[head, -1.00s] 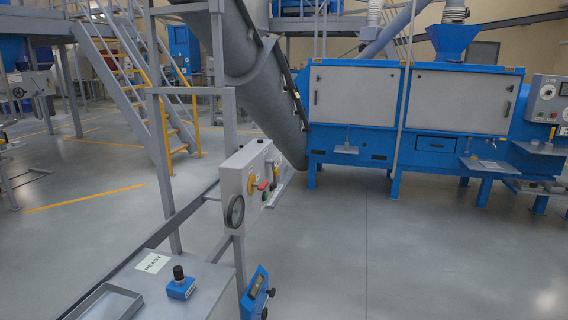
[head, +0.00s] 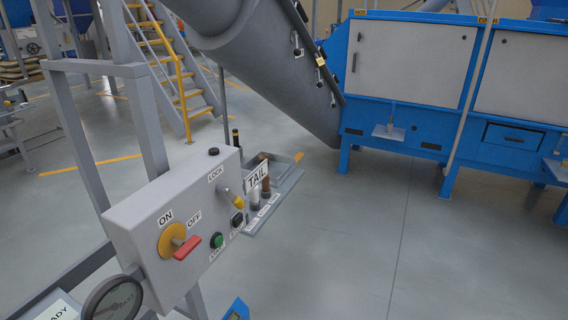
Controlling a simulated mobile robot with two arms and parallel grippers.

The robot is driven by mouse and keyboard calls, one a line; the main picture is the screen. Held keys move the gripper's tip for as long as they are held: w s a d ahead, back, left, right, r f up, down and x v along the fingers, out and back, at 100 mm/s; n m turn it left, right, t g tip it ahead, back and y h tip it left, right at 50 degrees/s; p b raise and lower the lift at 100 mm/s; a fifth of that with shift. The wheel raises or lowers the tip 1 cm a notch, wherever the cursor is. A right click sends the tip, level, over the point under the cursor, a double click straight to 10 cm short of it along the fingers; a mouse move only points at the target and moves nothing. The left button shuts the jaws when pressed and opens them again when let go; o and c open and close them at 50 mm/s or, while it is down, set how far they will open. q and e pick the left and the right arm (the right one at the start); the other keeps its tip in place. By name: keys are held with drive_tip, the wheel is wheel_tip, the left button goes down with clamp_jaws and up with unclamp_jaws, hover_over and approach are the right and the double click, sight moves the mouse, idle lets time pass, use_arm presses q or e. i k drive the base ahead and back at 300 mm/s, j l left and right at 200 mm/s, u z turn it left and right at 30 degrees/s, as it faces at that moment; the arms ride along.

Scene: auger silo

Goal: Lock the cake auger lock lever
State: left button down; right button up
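A grey control box (head: 140,226) on a post frame fills the lower left of the head view. On its face a small lever (head: 236,200) with a yellow tip sits below a label reading LOCK (head: 216,173); the lever points down and to the right. I cannot tell from this view whether that position is locked. A yellow rotary switch (head: 170,238) with a red handle (head: 187,248) sits between ON and OFF labels. Neither of my grippers is in view.
A round gauge (head: 113,300) is below the box. A tray (head: 284,188) with a TAIL sign (head: 258,181) is behind it. A large grey auger tube (head: 265,60) slopes overhead. A blue machine (head: 390,150) stands behind right. The floor at right is clear.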

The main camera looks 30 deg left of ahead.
sight(236, 200)
drive_tip(key=i, duration=3.15)
drive_tip(key=u, duration=3.8)
